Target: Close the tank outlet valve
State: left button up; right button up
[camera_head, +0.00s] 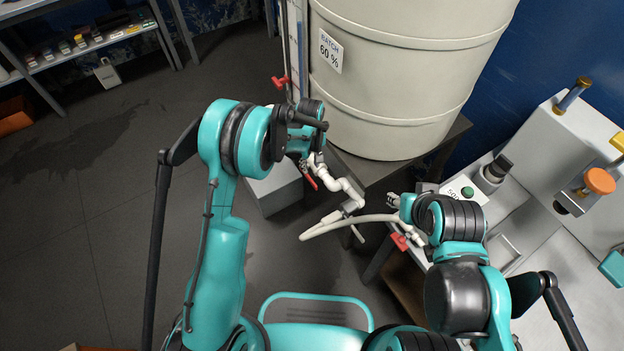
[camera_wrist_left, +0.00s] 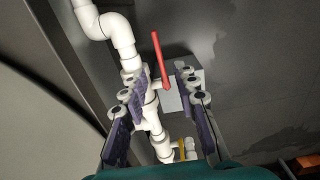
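The large cream tank (camera_head: 400,75) stands at the upper middle of the head view. A white outlet pipe (camera_head: 345,190) runs out below it, with a red valve lever (camera_head: 330,180). My left gripper (camera_head: 312,158) is by the valve end of this pipe. In the left wrist view its two padded fingers are open, one on each side of the white pipe (camera_wrist_left: 153,118). The red lever (camera_wrist_left: 158,58) slants up between and beyond the fingertips. I cannot tell whether a finger touches it. My right gripper (camera_head: 394,200) is near the pale hose; its opening is unclear.
Another red handle (camera_head: 281,81) is on the upright tube beside the tank. A pale hose (camera_head: 350,222) loops towards another red handle (camera_head: 400,242). The dark tank stand (camera_head: 372,172) and a grey bench (camera_head: 575,260) with equipment are to the right. Open floor lies left.

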aim_at(312, 181)
pick_arm(q)
jog(key=f+b, duration=0.1)
jog(key=f, duration=0.2)
jog(key=f+b, duration=0.1)
jog(key=f, duration=0.2)
jog(key=f+b, duration=0.1)
jog(key=f, duration=0.2)
jog(key=shift+d+f, duration=0.25)
jog(key=shift+f, duration=0.05)
grip_shut()
jog(key=shift+r, duration=0.1)
